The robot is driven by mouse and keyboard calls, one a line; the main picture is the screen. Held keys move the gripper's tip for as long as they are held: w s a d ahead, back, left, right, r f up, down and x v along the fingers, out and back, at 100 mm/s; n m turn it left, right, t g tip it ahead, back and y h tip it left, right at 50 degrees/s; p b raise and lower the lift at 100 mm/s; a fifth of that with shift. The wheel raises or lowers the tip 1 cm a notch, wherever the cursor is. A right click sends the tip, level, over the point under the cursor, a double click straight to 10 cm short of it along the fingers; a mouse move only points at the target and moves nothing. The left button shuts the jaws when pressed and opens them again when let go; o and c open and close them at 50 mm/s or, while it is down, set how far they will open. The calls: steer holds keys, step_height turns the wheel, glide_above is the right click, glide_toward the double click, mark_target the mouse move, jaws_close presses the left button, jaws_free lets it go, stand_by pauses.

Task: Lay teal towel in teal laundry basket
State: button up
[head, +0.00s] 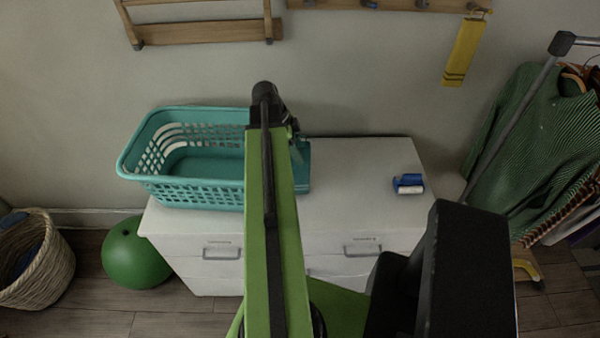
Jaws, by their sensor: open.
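The teal laundry basket (180,193) stands on the left part of a white cabinet, upright, with slotted walls. The part of its inside that shows looks empty. My green arm reaches up across its right side and hides that part. A solid teal patch (303,172) shows just right of my arm; it may be the teal towel or the basket's right end, I cannot tell which. My gripper (288,128) is at the arm's far end, over this area. It is open, mostly hidden behind the arm.
The white cabinet top (350,185) is clear on the right except for a blue and white roll-like item (408,184). A green ball (137,254) and wicker basket (38,262) are on the floor left. A clothes rack (515,108) with a green sweater (540,135) stands right.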

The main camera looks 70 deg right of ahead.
steer(key=shift+s+f, duration=0.1)
steer(key=shift+f, duration=0.2)
jaws_close()
stand_by(1.2)
